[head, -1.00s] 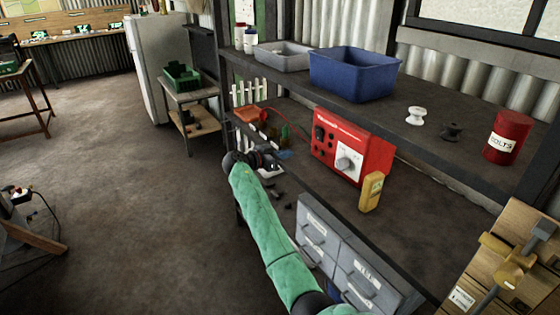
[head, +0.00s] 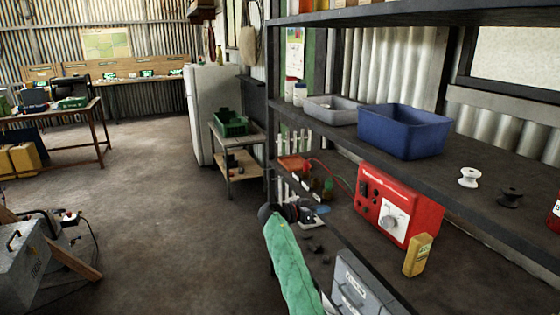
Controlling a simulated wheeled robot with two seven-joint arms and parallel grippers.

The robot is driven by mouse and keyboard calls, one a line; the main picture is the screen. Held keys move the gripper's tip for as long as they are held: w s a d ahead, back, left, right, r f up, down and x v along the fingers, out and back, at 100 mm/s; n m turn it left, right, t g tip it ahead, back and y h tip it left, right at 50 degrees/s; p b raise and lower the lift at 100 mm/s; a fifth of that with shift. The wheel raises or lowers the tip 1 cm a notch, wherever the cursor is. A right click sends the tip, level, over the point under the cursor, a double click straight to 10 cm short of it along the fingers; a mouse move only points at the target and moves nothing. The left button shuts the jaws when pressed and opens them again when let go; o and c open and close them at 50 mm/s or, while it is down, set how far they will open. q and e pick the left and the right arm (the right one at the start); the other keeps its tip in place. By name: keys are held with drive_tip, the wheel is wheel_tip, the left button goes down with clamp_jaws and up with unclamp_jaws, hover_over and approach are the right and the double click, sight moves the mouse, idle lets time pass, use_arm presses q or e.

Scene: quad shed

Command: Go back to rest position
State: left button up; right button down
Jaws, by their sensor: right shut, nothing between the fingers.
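My right arm in its green sleeve (head: 290,262) comes up from the bottom of the head view. My right gripper (head: 308,213), dark and small in the picture, is at its far end by the front edge of the lower shelf, near some small bottles. It is shut and empty. Its fingertips are hard to make out against the dark shelf. My left gripper is not in view.
A grey drawer cabinet (head: 355,285) is close to my right arm. The floor (head: 165,230) left of it is open.

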drive_tip(key=a+r+n+t+y, duration=0.3)
drive_tip(key=a+n+y, duration=0.2)
drive_tip(key=n+y, duration=0.4)
drive_tip(key=s+a+f+n+y, duration=0.2)
drive_tip(key=s+f+n+y, duration=0.25)
drive_tip(key=s+f, duration=0.55)
drive_tip(key=s+d+f+g+y, duration=0.1)
drive_tip(key=s+f+g, duration=0.1)
drive_tip(key=s+f, duration=0.9)
drive_tip(key=s+d+f+g+y, duration=0.1)
drive_tip(key=s+f+g, duration=0.2)
drive_tip(key=s+f, duration=0.9)
drive_tip(key=s+f+g+y, duration=0.1)
drive_tip(key=s+f, duration=1)
drive_tip(key=s, duration=1.7)
drive_tip(key=shift+s+d+f+g, duration=0.3)
drive_tip(key=shift+d+g, duration=0.1)
drive_tip(key=shift+g, duration=0.3)
